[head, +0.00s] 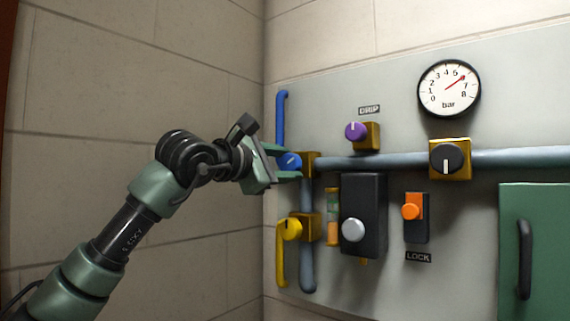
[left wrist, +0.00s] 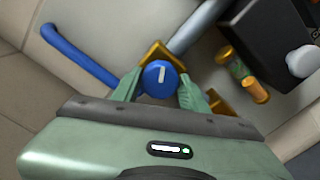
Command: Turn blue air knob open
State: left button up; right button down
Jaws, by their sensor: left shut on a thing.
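The blue air knob (head: 290,162) is round with a white mark and sits on a brass valve block (head: 310,165) at the left end of the grey pipe. In the left wrist view the blue knob (left wrist: 161,77) lies between the fingers, its white mark pointing up in the picture. My left gripper (head: 288,163) reaches in from the left and is shut on the knob, one finger above it and one below. It also shows in the left wrist view (left wrist: 160,90). My right gripper is not in view.
A blue pipe (head: 281,118) rises just above the knob. A yellow knob (head: 291,230) sits below, a purple knob (head: 356,131) to the upper right. A black box with a silver button (head: 352,229) and an orange switch (head: 411,212) are further right. A gauge (head: 449,88) hangs above.

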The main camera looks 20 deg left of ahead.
pick_arm(q)
jog(key=m, duration=0.6)
jog(key=shift+p, duration=0.35)
dwell(0.4)
jog(key=o, duration=1.4)
jog(key=b+v, duration=0.4)
jog(key=v, duration=0.3)
jog(key=shift+s, duration=0.35)
